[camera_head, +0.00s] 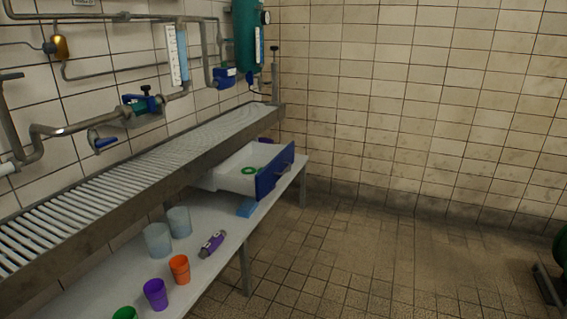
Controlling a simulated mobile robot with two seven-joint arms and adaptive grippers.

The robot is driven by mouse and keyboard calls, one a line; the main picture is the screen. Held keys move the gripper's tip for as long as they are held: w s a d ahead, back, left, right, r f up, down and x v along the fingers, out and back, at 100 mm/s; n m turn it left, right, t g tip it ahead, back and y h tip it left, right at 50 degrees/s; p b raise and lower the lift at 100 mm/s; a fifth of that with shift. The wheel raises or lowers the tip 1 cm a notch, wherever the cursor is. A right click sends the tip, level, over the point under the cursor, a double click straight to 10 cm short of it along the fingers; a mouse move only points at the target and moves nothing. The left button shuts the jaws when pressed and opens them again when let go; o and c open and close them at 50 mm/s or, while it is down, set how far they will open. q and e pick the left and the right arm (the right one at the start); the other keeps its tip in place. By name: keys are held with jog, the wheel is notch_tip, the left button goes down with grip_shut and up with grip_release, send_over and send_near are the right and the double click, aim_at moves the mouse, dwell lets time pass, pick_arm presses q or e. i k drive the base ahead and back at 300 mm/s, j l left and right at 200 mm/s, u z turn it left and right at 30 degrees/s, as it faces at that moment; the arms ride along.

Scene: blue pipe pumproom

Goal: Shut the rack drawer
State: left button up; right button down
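The rack drawer (234,181) hangs open under the slatted rack shelf, toward the right end of the rack. Its walls are white and its front panel (274,171) is blue, facing right and out into the room. A green ring (249,171) lies inside it. A small purple thing shows behind the drawer's far edge, too small to make out. Neither of my grippers is in view.
The slatted shelf (140,160) runs above a white lower table (212,264). On the table are two bluish cups (158,240), orange (179,269), purple (155,294) and green cups, a purple tool (212,244) and a blue block (246,207). The tiled floor (380,260) right of it is clear.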

aim_at(275, 161)
jog(key=i+l, duration=0.2)
jog(key=l, duration=0.15)
jog(key=i+l+u, duration=0.15)
jog(key=l, duration=0.2)
jog(key=i+l, duration=0.2)
jog(key=l, duration=0.15)
jog(key=i+l+u, duration=0.1)
jog(key=l, duration=0.25)
jog(key=i+l+u, duration=0.1)
jog(key=l, duration=0.3)
jog(key=i+l, duration=0.25)
jog(key=l+u, duration=0.05)
jog(key=l, duration=0.05)
